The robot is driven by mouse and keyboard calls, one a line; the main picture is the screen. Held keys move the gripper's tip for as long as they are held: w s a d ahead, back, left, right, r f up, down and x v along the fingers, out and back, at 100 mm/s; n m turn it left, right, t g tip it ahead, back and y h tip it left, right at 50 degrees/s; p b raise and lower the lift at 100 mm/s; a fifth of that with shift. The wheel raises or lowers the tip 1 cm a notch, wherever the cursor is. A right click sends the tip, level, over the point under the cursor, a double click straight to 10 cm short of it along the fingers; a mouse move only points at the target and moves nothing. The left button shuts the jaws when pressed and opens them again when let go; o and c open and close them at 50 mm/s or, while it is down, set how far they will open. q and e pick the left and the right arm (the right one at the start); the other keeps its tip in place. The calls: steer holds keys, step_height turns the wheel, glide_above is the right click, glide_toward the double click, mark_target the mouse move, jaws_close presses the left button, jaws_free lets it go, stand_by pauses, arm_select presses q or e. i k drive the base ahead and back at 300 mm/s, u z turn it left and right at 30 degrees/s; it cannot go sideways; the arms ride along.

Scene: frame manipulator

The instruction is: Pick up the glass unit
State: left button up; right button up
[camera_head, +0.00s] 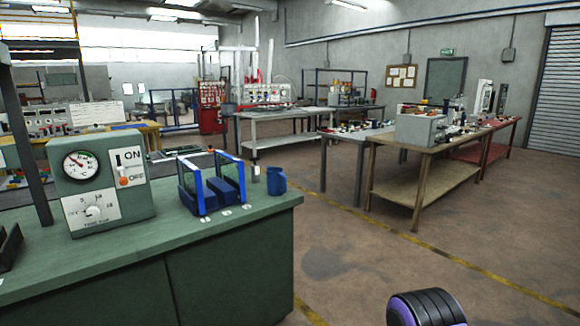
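A blue-framed unit (212,197) with upright clear panes, which looks like the glass unit, stands on the green workbench (225,235) near its right end. It has two upright blue frames joined by a dark blue base, with small white marks along the front. No gripper is near it. Neither gripper's fingers show in the head view. A black and purple ribbed rounded part at the bottom right edge seems to be a link of my own arm.
A grey-green control box (100,182) with a gauge and knob stands left of the unit. A small blue cup (276,181) stands right of it, close to the bench edge. Open floor (370,260) lies right of the bench. A wooden table (430,150) with equipment stands farther back.

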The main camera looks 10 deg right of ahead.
mark_target(230, 169)
steer(key=z, duration=0.4)
steer(key=i, duration=1.4)
steer(key=u, duration=0.8)
